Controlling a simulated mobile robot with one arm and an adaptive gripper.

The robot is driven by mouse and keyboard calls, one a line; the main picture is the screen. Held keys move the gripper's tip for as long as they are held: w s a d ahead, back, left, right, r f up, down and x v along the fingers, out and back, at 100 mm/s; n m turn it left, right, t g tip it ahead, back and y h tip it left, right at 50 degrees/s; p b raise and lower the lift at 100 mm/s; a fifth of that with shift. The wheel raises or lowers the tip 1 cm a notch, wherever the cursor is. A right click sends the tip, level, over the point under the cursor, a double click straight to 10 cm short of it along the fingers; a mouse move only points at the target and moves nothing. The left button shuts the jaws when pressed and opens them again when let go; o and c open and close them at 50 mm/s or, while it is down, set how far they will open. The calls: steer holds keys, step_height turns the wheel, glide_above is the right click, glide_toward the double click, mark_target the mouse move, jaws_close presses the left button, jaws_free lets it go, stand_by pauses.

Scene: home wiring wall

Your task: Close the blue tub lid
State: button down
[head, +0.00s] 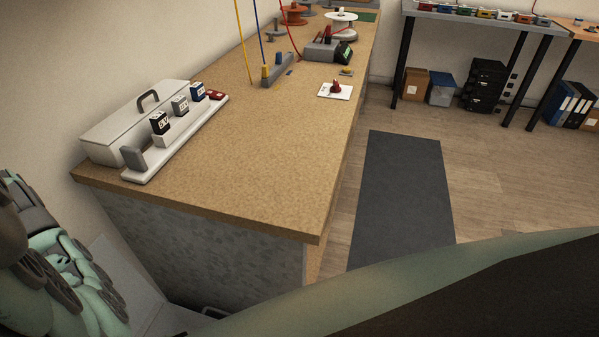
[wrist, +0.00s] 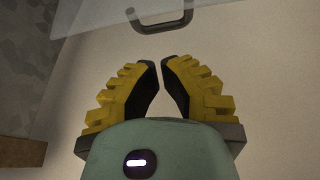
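A pale, see-through panel (wrist: 90,18) with a dark U-shaped handle (wrist: 160,20) crosses the top of the wrist view; I cannot tell for sure that it is the blue tub's lid. My gripper (wrist: 159,63) is just below the handle in that picture, apart from it. Its yellow-backed fingers lean together, tips nearly meeting, with nothing between them. In the head view a grey-blue panel (head: 128,278) and a dark handle (head: 213,312) show low at the left, partly hidden by my arm. A small blue-topped tub (head: 443,88) stands far off under the grey table.
The wooden bench (head: 270,175) holds a white lidded box (head: 130,118), a white rail with several small blocks (head: 175,140), and spools at the back. A dark mat (head: 405,195) lies on the floor to its right, clear of things.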

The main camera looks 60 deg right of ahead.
steer(key=x, duration=0.6)
steer(key=shift+b, duration=0.35)
steer(key=shift+w+r, duration=0.1)
